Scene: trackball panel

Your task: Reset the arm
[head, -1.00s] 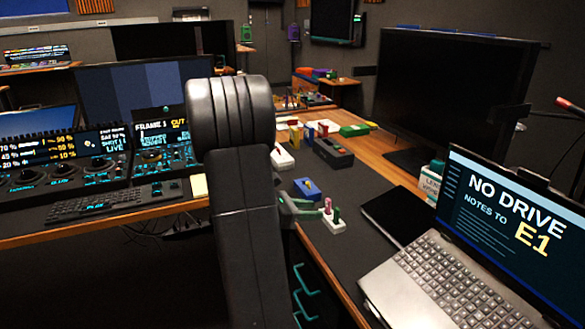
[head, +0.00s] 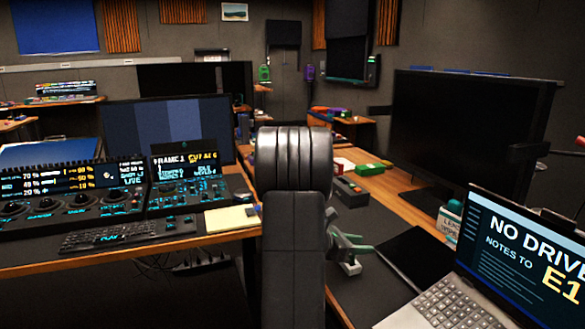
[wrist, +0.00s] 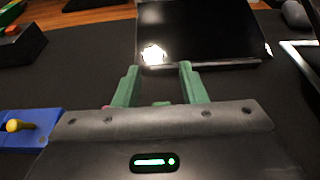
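My gripper (wrist: 157,85) shows in the wrist view with its two green fingers spread apart and nothing between them. It faces a flat black tablet-like slab (wrist: 200,35) on the dark desk mat. In the head view my gripper (head: 350,242) is partly hidden behind my own black arm, above the desk and close to a small white block (head: 350,267). The arm stands upright in the middle of the head view and hides part of the desk.
A blue block with a yellow knob (wrist: 30,128) lies left of my gripper. An open laptop (head: 510,265) stands at the right, with a large dark monitor (head: 465,140) behind it. A control panel with trackballs (head: 75,205) and a keyboard (head: 120,235) fill the left desk.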

